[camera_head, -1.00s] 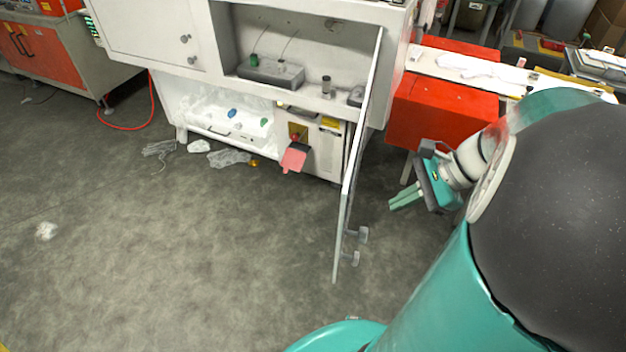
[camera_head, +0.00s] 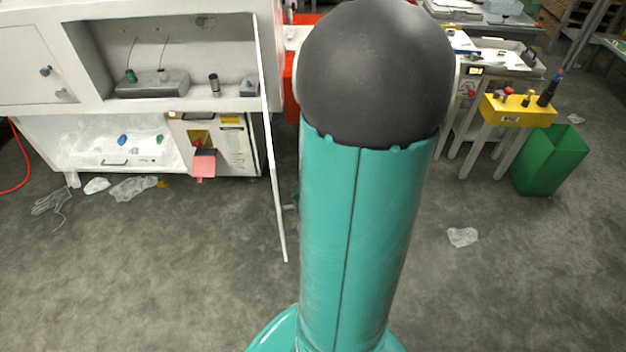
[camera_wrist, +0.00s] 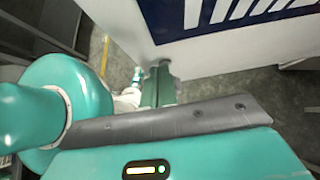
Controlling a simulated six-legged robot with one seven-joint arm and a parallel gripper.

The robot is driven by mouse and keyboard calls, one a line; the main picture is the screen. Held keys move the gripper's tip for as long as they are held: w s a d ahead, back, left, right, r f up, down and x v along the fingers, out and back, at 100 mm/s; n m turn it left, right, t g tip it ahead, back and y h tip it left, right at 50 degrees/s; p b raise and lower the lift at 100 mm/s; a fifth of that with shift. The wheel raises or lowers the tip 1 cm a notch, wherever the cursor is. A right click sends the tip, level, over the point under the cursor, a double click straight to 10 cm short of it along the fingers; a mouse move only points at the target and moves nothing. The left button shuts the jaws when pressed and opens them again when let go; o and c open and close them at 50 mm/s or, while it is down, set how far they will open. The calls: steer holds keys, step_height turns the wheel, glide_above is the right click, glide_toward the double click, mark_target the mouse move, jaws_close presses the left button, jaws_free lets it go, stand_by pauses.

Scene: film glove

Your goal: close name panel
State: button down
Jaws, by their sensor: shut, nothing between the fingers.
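The white hinged panel (camera_head: 271,140) stands open on the white cabinet, seen nearly edge-on in the head view. It sticks out from the right side of the open compartment (camera_head: 165,55). My gripper (camera_wrist: 158,72) shows there as green fingers, shut and empty, just below the white surface. Whether they touch it is unclear. In the head view my arm hides the gripper and the panel's outer side.
A closed white door (camera_head: 25,65) with knobs is left of the compartment. A grey block (camera_head: 150,84) and a small cup (camera_head: 214,85) sit inside. A pink flap (camera_head: 204,163) juts out below. Plastic scraps (camera_head: 133,188) lie on the floor. A green bin (camera_head: 549,160) stands right.

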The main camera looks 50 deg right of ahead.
steer(key=x, duration=0.2)
steer(key=shift+w+a+f, duration=0.2)
steer(key=shift+a, duration=0.1)
steer(key=shift+w+a, duration=0.15)
steer(key=shift+a, duration=0.05)
